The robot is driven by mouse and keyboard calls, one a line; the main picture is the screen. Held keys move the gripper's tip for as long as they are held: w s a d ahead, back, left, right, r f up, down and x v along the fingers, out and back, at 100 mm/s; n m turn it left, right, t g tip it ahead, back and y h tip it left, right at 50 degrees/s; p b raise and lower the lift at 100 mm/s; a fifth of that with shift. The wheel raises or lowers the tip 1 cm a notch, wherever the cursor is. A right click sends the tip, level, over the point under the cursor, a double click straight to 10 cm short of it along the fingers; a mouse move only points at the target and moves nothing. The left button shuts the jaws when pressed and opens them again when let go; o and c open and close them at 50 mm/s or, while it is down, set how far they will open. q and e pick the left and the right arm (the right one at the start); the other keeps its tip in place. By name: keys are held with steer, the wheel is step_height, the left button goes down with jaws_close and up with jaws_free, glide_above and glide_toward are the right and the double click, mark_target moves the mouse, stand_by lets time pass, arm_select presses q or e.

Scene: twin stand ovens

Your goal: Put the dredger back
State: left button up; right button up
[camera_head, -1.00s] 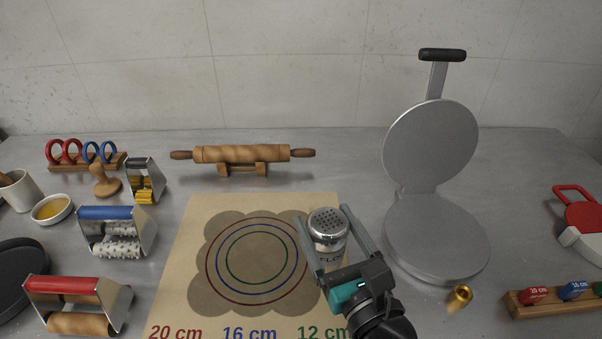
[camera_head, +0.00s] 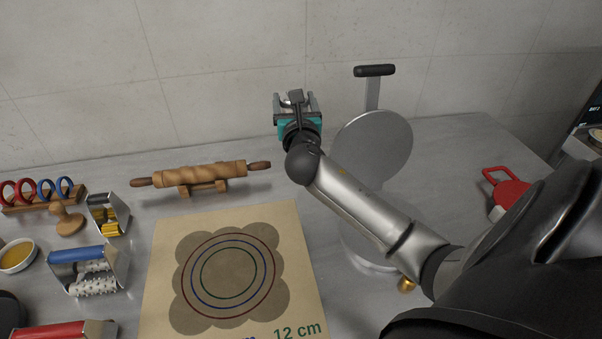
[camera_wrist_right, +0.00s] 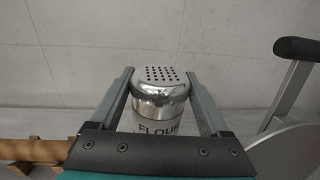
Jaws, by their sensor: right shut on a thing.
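The flour dredger (camera_wrist_right: 160,98), a steel shaker with a perforated domed lid and a FLOUR label, shows in the right wrist view between the two fingers of my right gripper (camera_wrist_right: 162,100). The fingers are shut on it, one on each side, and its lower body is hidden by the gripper. In the head view my right gripper (camera_head: 296,100) is raised in front of the back wall, between the rolling pin and the press. The dredger is hardly visible there, hidden behind the gripper. My left gripper is not in view.
The open round press (camera_head: 375,145) stands partly behind my right arm. Roller tools (camera_head: 85,270) and a ring rack (camera_head: 75,196) are at left.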

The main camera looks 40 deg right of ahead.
steer(key=shift+w+d+r+m+g+h, duration=0.2)
steer(key=shift+d+r, duration=0.2)
steer(key=shift+d, duration=0.2)
steer(key=shift+w+d+r+m+g+h, duration=0.1)
steer(key=shift+w+d+r+m+h, duration=0.1)
steer(key=shift+d+r, duration=0.3)
steer(key=shift+d+f+b, duration=0.2)
steer(key=shift+f+b, duration=4.1)
steer(key=shift+f, duration=5.75)
steer(key=shift+r, duration=0.1)
steer(key=o, duration=1.1)
steer(key=shift+f, duration=0.25)
steer(key=o, duration=0.3)
steer(key=shift+o, duration=0.2)
